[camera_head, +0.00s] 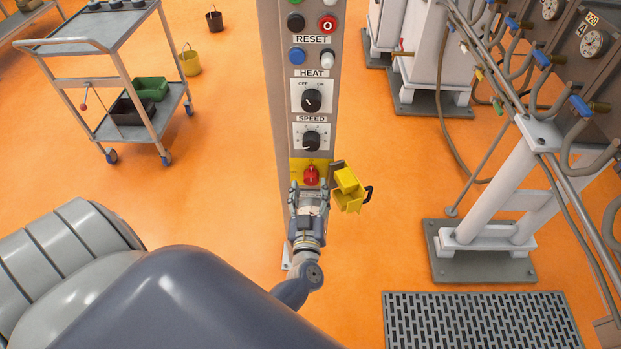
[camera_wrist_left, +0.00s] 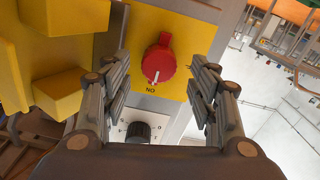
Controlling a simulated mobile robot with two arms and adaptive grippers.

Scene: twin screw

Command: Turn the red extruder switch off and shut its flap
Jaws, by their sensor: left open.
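The red extruder switch (camera_head: 311,175) sits on a yellow plate low on the grey control column. In the left wrist view the red switch (camera_wrist_left: 159,62) is a round knob with a raised grip, and its white mark points down towards a label, which reads upside down as "ON". The yellow flap (camera_head: 348,190) hangs open to the right of the switch; it fills the left side of the left wrist view (camera_wrist_left: 60,50). My left gripper (camera_head: 309,190) is open just in front of the switch, its fingers (camera_wrist_left: 160,85) on either side of the knob with gaps. My right gripper is not in view.
The column carries a SPEED dial (camera_head: 311,140), a HEAT dial (camera_head: 312,100) and several buttons above the switch. A grey trolley (camera_head: 120,75) stands at the left. Machinery on white legs (camera_head: 490,200) and a floor grate (camera_head: 480,320) are at the right.

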